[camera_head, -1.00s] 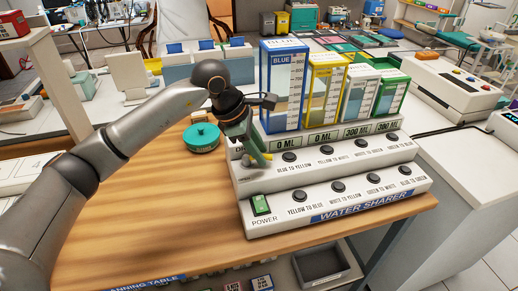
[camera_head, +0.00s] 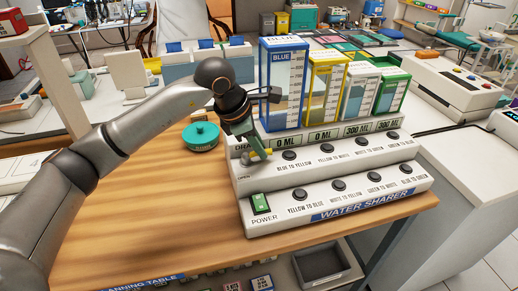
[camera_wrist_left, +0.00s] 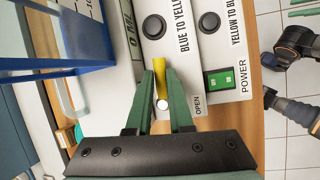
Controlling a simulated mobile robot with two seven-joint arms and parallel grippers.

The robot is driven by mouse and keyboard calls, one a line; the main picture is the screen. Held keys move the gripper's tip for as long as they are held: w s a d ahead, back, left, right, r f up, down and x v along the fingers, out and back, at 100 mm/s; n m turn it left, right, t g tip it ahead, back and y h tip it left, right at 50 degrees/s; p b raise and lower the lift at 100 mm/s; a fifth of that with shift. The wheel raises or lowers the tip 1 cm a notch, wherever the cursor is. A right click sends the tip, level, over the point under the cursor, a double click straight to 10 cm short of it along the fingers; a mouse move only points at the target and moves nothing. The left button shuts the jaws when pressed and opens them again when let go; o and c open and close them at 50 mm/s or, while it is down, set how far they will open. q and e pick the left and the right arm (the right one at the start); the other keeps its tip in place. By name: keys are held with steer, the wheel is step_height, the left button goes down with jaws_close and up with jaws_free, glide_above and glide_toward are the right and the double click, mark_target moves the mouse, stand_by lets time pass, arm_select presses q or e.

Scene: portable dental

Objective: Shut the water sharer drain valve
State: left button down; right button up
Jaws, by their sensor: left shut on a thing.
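The water sharer (camera_head: 330,225) is a white stepped console on the wooden table. Its drain valve has a yellow lever (camera_wrist_left: 160,75) with a pale round end, at the console's left end. My left gripper (camera_wrist_left: 160,95) has its green fingers on both sides of the lever, shut on it. In the head view the left gripper (camera_head: 255,155) partly hides the lever and the DRAIN label. The OPEN label (camera_wrist_left: 198,104) is beside the lever in the wrist view. My right gripper cannot be made out.
Blue, yellow, white and green-framed tanks (camera_head: 284,85) stand behind the console. Black round buttons (camera_head: 289,155) line its steps, with a green power switch (camera_head: 260,203) at front left. A teal round container (camera_head: 201,136) sits left of the gripper. The table's left front is clear.

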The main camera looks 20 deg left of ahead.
arm_select(q)
steer(key=shift+w+n, duration=0.15)
steer(key=shift+n, duration=0.55)
steer(key=shift+a+y, duration=0.1)
steer(key=shift+y, duration=0.2)
arm_select(e)
steer(key=shift+w+a+r, duration=0.25)
steer(key=shift+w+r, duration=0.05)
steer(key=shift+w, duration=0.1)
arm_select(q)
steer(key=c, duration=0.8)
jaws_free()
arm_select(e)
steer(key=shift+s+f, duration=0.2)
arm_select(q)
steer(key=shift+r, duration=0.1)
